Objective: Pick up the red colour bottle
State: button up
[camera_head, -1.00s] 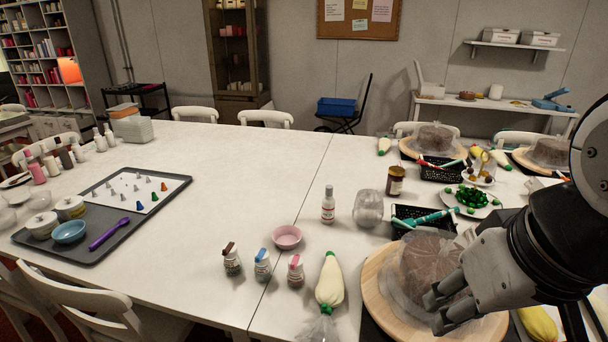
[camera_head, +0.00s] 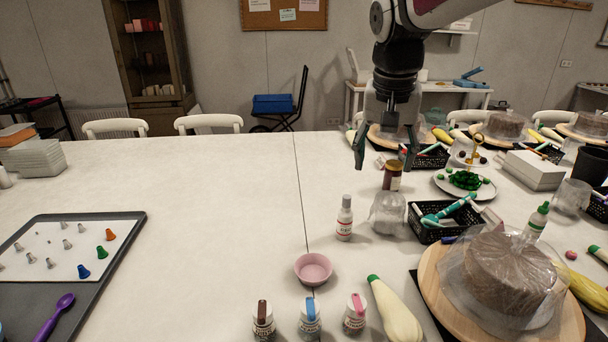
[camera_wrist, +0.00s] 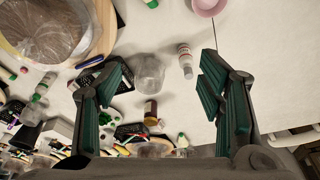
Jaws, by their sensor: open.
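A small bottle with a pinkish-red cap (camera_head: 355,314) stands at the front of the white table, the rightmost of three similar bottles. The others have a blue cap (camera_head: 310,320) and a brown cap (camera_head: 263,321). A white bottle with red print on its label (camera_head: 344,220) stands farther back; it also shows in the wrist view (camera_wrist: 185,60). My gripper (camera_head: 385,158) is open and empty, raised above the table, pointing down. In the wrist view my gripper (camera_wrist: 164,78) has its fingers spread wide, with a clear glass jar (camera_wrist: 148,73) seen between them. The capped bottles are outside the wrist view.
A pink bowl (camera_head: 313,269) sits behind the capped bottles. A piping bag (camera_head: 395,312) lies just right of the pinkish-red one. A wrapped cake (camera_head: 505,272) on a wooden turntable and a black basket (camera_head: 430,235) crowd the right. The table's left middle is clear.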

jog(key=w+f+m+b, duration=0.2)
jog(key=w+f, duration=0.6)
jog(key=w, duration=0.4)
jog(key=m+g+b, duration=0.1)
jog(key=m+b, duration=0.1)
send_over(348, 198)
jog(key=f, duration=1)
jog(key=shift+s+a+f, duration=0.2)
jog(key=shift+s+a, duration=0.05)
jog(key=shift+s, duration=0.15)
jog(key=f, duration=0.5)
jog(key=w+f, duration=0.1)
jog(key=f, duration=0.1)
jog(key=shift+d+f, duration=0.3)
jog(key=shift+d, duration=0.05)
jog(key=shift+w+f, duration=0.15)
jog(key=shift+f, duration=0.8)
jog(key=shift+w+f, duration=0.2)
jog(key=shift+f, duration=0.7)
jog(key=shift+w+f, duration=0.15)
jog(key=shift+f, duration=0.8)
jog(key=shift+c, duration=0.2)
jog(key=c, duration=1.2)
